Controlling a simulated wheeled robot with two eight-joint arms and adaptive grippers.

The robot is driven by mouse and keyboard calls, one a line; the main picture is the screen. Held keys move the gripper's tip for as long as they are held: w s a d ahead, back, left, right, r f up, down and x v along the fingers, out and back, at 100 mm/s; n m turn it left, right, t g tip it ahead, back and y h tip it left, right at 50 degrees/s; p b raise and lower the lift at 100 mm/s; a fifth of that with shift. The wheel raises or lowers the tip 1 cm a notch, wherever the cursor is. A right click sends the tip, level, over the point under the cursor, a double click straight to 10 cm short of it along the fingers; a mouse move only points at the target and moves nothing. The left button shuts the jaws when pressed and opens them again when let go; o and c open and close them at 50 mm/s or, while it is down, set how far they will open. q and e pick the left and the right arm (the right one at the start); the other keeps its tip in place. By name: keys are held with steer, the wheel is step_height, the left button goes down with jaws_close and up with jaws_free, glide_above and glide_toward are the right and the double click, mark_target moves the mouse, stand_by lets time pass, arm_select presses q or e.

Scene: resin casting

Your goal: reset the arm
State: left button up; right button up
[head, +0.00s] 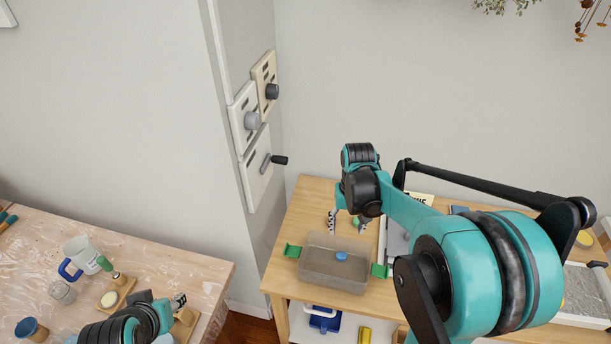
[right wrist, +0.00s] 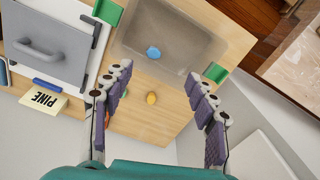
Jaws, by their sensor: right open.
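My right gripper (head: 347,222) is open and empty above the wooden workbench, near the back edge of a clear tub with green handles (head: 318,283). In the right wrist view its fingers (right wrist: 158,98) are spread wide with nothing between the tips. A blue round item (head: 341,256) lies inside the tub; it also shows in the right wrist view (right wrist: 153,53).
The left table (head: 150,247) holds a white mug with a blue handle (head: 78,254), a glass jar (head: 62,292) and a blue cup (head: 31,330). Wall switches (head: 257,168) are behind.

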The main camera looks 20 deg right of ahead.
steer(key=s+a+r+n+t+b, duration=0.3)
steer(key=s+a+t, duration=0.4)
steer(key=s+a, duration=0.3)
steer(key=shift+s+a+r, duration=0.3)
steer(key=shift+s+r, duration=0.05)
steer(key=shift+s, duration=0.15)
